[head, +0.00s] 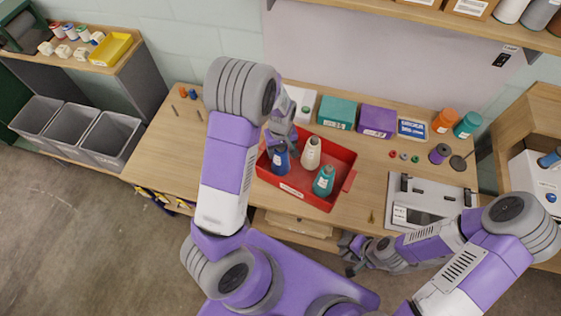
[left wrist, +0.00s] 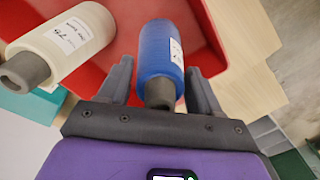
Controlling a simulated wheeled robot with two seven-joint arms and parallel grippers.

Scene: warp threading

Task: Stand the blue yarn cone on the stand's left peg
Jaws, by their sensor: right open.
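The blue yarn cone (head: 281,159) stands in the red tray (head: 296,193), beside a cream cone (head: 311,152) and a teal cone (head: 324,181). My left gripper (head: 280,143) is over the blue cone. In the left wrist view the blue cone (left wrist: 161,50) has its grey tip between the open fingers (left wrist: 160,88), with a gap on both sides. My right gripper (head: 351,262) is open and empty near the table's front edge. Two short dark pegs (head: 171,113) show at the table's left; my left arm may hide more of the stand there.
Boxes in teal (head: 336,112) and purple (head: 377,121) line the table's back. A grey scale-like device (head: 428,203) lies at the right. Small orange and blue spools (head: 187,93) stand at the back left. The table's front left is mostly clear.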

